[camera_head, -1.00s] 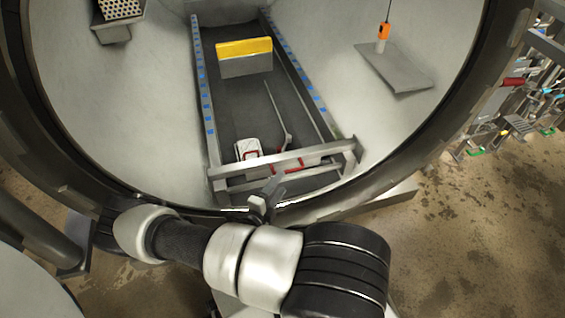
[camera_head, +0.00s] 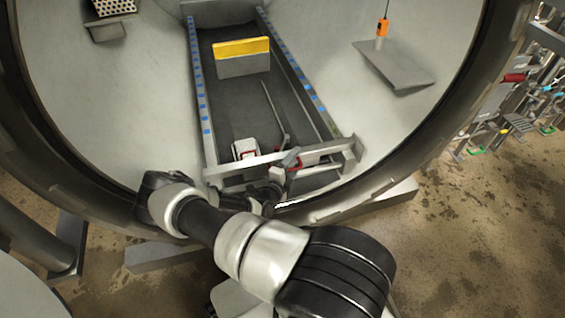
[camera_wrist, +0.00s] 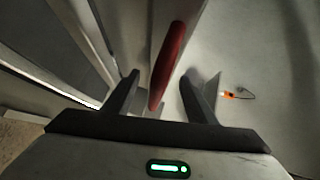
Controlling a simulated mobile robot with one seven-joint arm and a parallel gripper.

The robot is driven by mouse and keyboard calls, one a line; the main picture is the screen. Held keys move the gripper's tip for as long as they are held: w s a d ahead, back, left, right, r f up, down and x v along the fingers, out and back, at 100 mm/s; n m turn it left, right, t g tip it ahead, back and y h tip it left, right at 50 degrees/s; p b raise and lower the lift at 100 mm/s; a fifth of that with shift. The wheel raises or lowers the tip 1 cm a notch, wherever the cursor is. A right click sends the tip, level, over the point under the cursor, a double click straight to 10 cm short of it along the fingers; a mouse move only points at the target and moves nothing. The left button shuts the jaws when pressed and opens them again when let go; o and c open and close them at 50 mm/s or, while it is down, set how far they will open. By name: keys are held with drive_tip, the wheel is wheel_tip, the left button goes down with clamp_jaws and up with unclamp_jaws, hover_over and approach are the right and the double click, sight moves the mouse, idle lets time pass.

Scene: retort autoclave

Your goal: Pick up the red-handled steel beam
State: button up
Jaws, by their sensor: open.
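The steel beam (camera_head: 325,150) lies across the near end of the rails in the round vessel. Its red handle (camera_wrist: 168,65) shows in the wrist view, lengthwise between the fingers. In the head view only a small red part (camera_head: 297,166) shows, partly covered by my gripper. My gripper (camera_wrist: 160,80) is open, with one dark finger on each side of the handle. I cannot tell whether either finger touches it. In the head view my gripper (camera_head: 289,160) is at the beam, inside the vessel mouth.
A yellow-topped grey block (camera_head: 243,57) stands farther back between the rails. A white object (camera_head: 245,148) sits behind the beam. An orange device (camera_head: 382,28) hangs over a sloped plate at right. The vessel rim (camera_head: 440,150) surrounds the arm. Racked tools (camera_head: 515,100) stand outside right.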

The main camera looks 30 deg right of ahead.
drive_tip(key=c, duration=1.3)
drive_tip(key=shift+w, duration=0.1)
idle(0.3)
drive_tip(key=shift+r, duration=0.2)
